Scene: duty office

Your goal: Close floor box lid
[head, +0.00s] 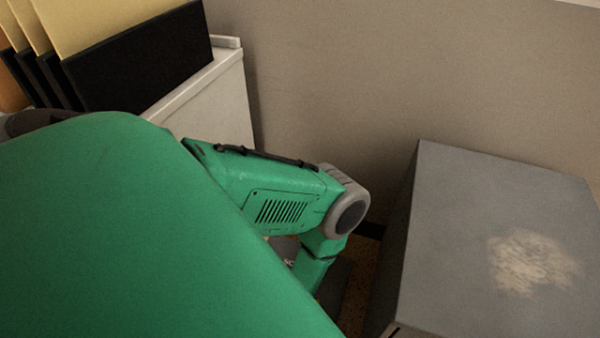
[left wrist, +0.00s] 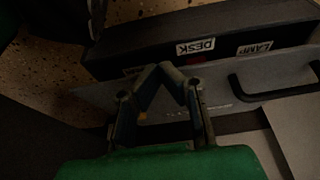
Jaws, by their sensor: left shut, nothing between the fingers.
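In the left wrist view a black box (left wrist: 130,52) on the floor carries white labels, two of them reading DESK and LAMP. A grey flat panel (left wrist: 225,90), which looks like its lid, lies along the near side of the box and has a dark bar handle (left wrist: 275,94). My left gripper (left wrist: 163,70) is shut and empty, its fingertips over the panel near the box's front. Whether they touch it I cannot tell. In the head view my green left arm hides most of the floor, and the gripper is hidden. My right gripper is not in view.
A grey cabinet (head: 490,240) with a worn pale patch stands at the right in the head view. A white cabinet (head: 225,95) with black and tan folders (head: 140,60) stands at the left. A narrow floor gap lies between them, below a plain wall (head: 350,80).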

